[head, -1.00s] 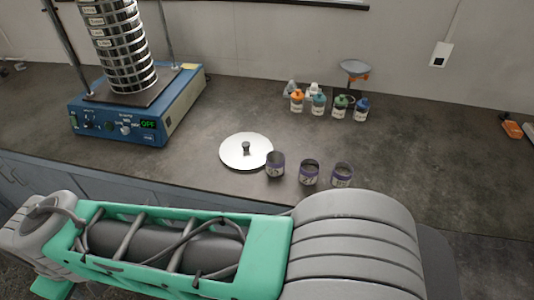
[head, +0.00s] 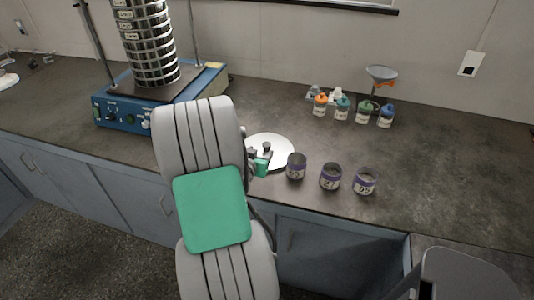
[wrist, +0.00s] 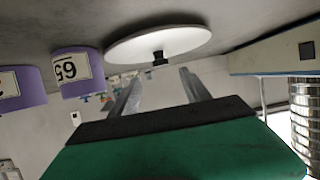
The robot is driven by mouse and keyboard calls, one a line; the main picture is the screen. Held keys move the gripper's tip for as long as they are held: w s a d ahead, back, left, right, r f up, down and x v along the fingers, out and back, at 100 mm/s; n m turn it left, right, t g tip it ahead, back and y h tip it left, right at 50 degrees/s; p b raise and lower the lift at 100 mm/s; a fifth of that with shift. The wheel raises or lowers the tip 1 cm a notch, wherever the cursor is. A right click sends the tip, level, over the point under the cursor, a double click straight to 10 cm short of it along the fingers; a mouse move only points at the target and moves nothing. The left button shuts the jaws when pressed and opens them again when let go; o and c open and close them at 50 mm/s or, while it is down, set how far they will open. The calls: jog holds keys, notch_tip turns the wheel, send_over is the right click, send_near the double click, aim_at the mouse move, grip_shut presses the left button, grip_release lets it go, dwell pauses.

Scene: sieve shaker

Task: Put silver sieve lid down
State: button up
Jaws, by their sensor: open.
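The silver sieve lid (head: 281,150) lies flat on the dark worktop, its black knob (head: 266,147) upward. In the wrist view, which is upside down, the lid (wrist: 125,50) is just beyond the fingertips with its knob (wrist: 159,57) between and ahead of them. My gripper (head: 263,158) is at the lid's near left side, level with the knob. In the wrist view my gripper (wrist: 158,82) has its two fingers apart with nothing between them. My arm hides the lid's left part in the head view.
Three purple-banded cups (head: 297,167) stand close to the lid's right. The blue sieve shaker (head: 112,112) with its sieve stack (head: 150,45) stands back left, partly behind my arm. Several capped bottles (head: 342,109) and a funnel (head: 382,75) stand further back. The worktop at right is clear.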

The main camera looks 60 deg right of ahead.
aim_at(266, 144)
jog(key=p+x, duration=0.1)
jog(key=x, duration=0.6)
jog(key=shift+d+p, duration=0.15)
jog(key=shift+p, duration=0.15)
jog(key=shift+c, duration=0.3)
grip_shut()
